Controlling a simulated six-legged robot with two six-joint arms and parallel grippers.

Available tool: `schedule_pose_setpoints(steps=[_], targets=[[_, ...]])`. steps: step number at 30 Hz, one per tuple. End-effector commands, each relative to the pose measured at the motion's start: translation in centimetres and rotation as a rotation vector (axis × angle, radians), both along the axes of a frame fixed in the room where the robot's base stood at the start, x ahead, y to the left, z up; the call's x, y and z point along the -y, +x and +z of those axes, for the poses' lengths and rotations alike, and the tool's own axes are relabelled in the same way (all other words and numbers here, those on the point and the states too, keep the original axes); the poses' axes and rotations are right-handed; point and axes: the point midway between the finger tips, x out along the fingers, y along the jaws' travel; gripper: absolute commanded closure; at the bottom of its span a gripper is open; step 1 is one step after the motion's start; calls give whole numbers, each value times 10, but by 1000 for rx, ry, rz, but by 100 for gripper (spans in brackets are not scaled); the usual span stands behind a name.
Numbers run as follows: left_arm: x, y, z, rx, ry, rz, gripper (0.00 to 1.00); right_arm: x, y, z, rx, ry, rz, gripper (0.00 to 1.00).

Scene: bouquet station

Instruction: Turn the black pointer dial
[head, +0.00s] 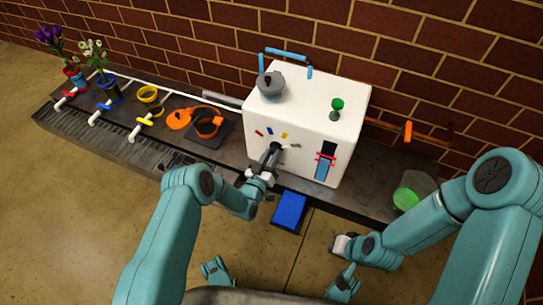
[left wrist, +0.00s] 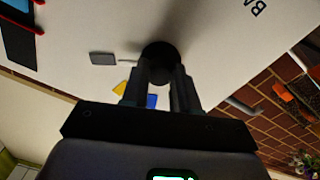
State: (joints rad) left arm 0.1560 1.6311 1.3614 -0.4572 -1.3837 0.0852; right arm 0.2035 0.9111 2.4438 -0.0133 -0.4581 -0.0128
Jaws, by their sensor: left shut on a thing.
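The black pointer dial (left wrist: 158,60) is on the front of a white box-shaped machine (head: 345,105). In the head view my left gripper (head: 272,155) reaches the machine's front and mostly hides the dial. In the left wrist view the fingers of my left gripper (left wrist: 160,88) are shut on the dial, one on each side. Which mark the pointer faces cannot be told. My right gripper (head: 342,246) is low at the right, away from the machine; its fingers are unclear.
A blue pad (head: 289,212) lies below. Flower pots and coloured taps line the bench at left. A green-filled container (head: 406,199) stands right.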

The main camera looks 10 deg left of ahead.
Motion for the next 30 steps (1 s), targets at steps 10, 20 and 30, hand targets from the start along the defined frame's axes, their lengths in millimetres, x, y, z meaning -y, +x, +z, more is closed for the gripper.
schedule_pose_setpoints(steps=[10,20,30], targets=[[1,1,2,8,6,-3,100,0,0,0,0,0,0,100],[0,1,1,4,4,-1,46,0,0,0,0,0,0,100],[0,0,0,2,4,-1,46,0,0,0,0,0,0,100]])
